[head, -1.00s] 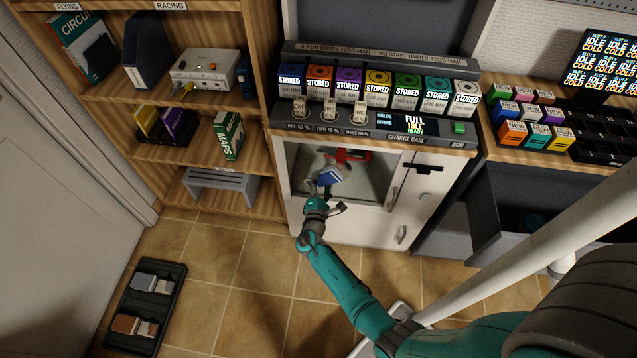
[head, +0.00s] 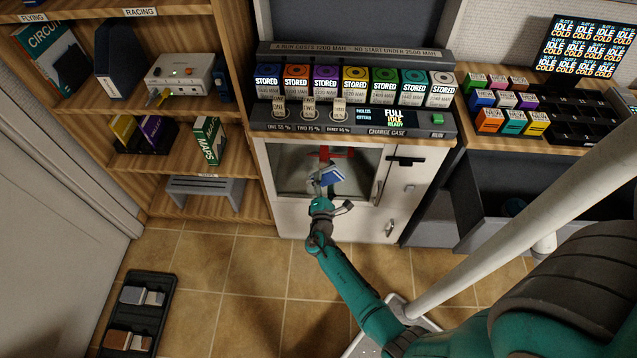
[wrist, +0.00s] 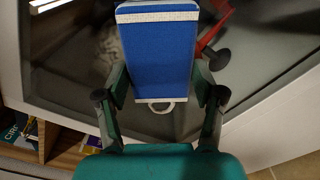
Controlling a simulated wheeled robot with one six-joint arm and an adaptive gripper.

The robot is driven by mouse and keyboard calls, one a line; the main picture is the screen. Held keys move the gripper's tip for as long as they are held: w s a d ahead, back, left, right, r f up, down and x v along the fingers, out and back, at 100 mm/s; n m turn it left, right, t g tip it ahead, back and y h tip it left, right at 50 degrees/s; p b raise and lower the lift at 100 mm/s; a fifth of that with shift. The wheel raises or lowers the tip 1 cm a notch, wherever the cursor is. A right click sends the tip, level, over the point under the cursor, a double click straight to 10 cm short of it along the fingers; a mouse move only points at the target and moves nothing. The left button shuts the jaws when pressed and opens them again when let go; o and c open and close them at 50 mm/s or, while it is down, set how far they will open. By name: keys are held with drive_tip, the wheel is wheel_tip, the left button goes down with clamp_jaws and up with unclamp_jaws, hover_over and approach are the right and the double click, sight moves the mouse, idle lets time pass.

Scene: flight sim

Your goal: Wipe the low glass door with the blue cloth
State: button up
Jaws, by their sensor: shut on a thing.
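The low glass door (head: 288,170) is the framed pane in the white cabinet below the charge case; it also fills much of the wrist view (wrist: 75,75). My gripper (head: 325,187) is in front of the door's lower middle. It is shut on the blue cloth (head: 332,178), which shows in the wrist view as a flat blue pad (wrist: 157,55) with pale bands and a small loop. The cloth lies over the glass in the picture; whether it touches cannot be told. A red object (head: 334,153) shows behind the glass. Dull grey patches show on the pane.
The charge case (head: 400,130) with stored coloured packs sits above the door. Wooden shelves (head: 190,190) stand to the left. An open dark drawer (head: 480,195) is to the right. A black tray (head: 135,318) lies on the tiled floor, which is otherwise mostly clear.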

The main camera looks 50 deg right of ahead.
sight(337, 182)
drive_tip(key=shift+s+d, duration=0.65)
drive_tip(key=shift+s, duration=0.2)
drive_tip(key=shift+s+d, duration=0.6)
drive_tip(key=shift+s, duration=0.2)
drive_tip(key=shift+w+r, duration=0.1)
drive_tip(key=shift+w+a, duration=1.15)
drive_tip(key=shift+w, duration=0.35)
drive_tip(key=shift+w+a, duration=1.15)
drive_tip(key=shift+w, duration=0.3)
drive_tip(key=shift+w+a, duration=1.15)
drive_tip(key=shift+w, duration=0.35)
drive_tip(key=shift+r, duration=1.3)
drive_tip(key=shift+s, duration=0.1)
drive_tip(key=shift+s, duration=0.1)
